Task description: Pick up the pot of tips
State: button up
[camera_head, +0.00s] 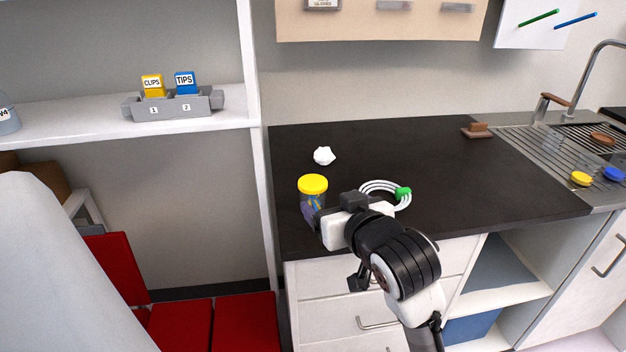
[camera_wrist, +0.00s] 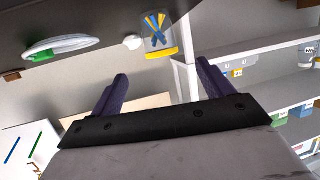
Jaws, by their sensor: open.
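A blue block-shaped pot labelled TIPS (camera_head: 186,83) sits in slot 2 of a grey holder (camera_head: 190,103) on the white shelf at the left. A yellow one labelled CLIPS (camera_head: 152,85) sits beside it in slot 1. A clear jar with a yellow lid (camera_head: 313,184) stands on the dark worktop; the wrist view shows blue and yellow pieces inside this jar (camera_wrist: 157,32). My gripper (camera_wrist: 161,75) is open and empty, its dark purple fingers apart, with the jar beyond them. In the head view my gripper (camera_head: 314,220) is close beside the jar, partly hiding its lower part.
A crumpled white piece (camera_head: 324,155) and a coiled white cable with a green end (camera_head: 403,194) lie near the jar on the worktop (camera_head: 400,145). A white upright (camera_head: 255,130) divides shelf and worktop. A sink with drainer (camera_head: 540,150) is at the right.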

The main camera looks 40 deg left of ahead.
aim_at(313, 182)
jog(key=x, duration=0.5)
jog(key=shift+w+a, duration=0.1)
jog(key=shift+a, duration=0.15)
jog(key=p+x, duration=0.1)
jog(key=x, duration=0.3)
jog(key=shift+w+a, duration=0.2)
jog(key=shift+a, duration=0.15)
jog(key=shift+w+a+f, duration=0.15)
jog(key=shift+w+a, duration=0.05)
jog(key=shift+a, duration=0.15)
jog(key=c, duration=1.1)
jog(key=shift+o, duration=0.2)
notch_tip(313, 182, up, 20)
